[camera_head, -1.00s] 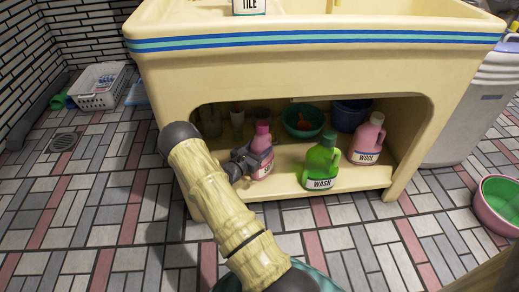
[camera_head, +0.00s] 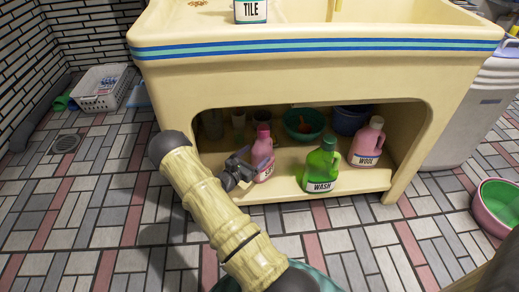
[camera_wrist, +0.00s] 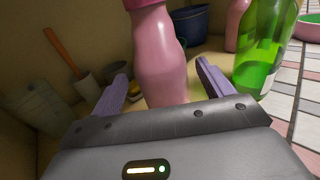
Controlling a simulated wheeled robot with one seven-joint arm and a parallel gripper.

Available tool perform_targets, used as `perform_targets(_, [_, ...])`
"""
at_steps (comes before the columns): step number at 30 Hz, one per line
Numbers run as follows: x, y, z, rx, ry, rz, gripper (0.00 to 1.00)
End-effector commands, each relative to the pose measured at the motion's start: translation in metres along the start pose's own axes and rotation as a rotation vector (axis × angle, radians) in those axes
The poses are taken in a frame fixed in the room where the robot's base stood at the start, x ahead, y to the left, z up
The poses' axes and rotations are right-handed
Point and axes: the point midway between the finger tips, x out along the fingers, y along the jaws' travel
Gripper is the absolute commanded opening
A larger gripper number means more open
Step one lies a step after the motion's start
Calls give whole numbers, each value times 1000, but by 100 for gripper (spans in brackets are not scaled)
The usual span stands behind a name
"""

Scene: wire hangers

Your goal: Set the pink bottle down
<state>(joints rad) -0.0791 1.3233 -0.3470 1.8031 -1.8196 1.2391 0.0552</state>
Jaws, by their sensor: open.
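The pink bottle (camera_head: 263,150) stands upright on the low shelf of the cream sink cabinet, left of the green WASH bottle. It also shows in the wrist view (camera_wrist: 160,60), just ahead of my gripper. My gripper (camera_head: 246,166) is open at the bottle's left side in the head view. In the wrist view its two purple fingers (camera_wrist: 160,88) are spread, one on each side of the bottle's lower body. The bottle's base is hidden behind the gripper body in the wrist view.
The green WASH bottle (camera_head: 321,167) and a pink WOOL bottle (camera_head: 367,144) stand to the right on the shelf (camera_head: 290,188). A green bowl (camera_head: 303,122) and a blue bucket (camera_head: 350,119) sit behind. The cabinet's upper edge overhangs the shelf. The tiled floor in front is largely clear.

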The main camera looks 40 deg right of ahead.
Motion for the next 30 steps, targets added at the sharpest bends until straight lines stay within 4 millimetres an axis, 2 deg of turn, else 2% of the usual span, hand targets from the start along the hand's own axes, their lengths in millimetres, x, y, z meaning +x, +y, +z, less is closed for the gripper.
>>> perform_targets(1, [-12,1,5,-2,2,4,80])
perform_targets(6, [-45,1,5,-2,1,3,80])
perform_targets(13, [-83,3,2,0,0,11,80])
perform_targets(17, [-88,4,1,1,0,11,80])
perform_targets(30, [-82,-1,0,1,0,-3,80])
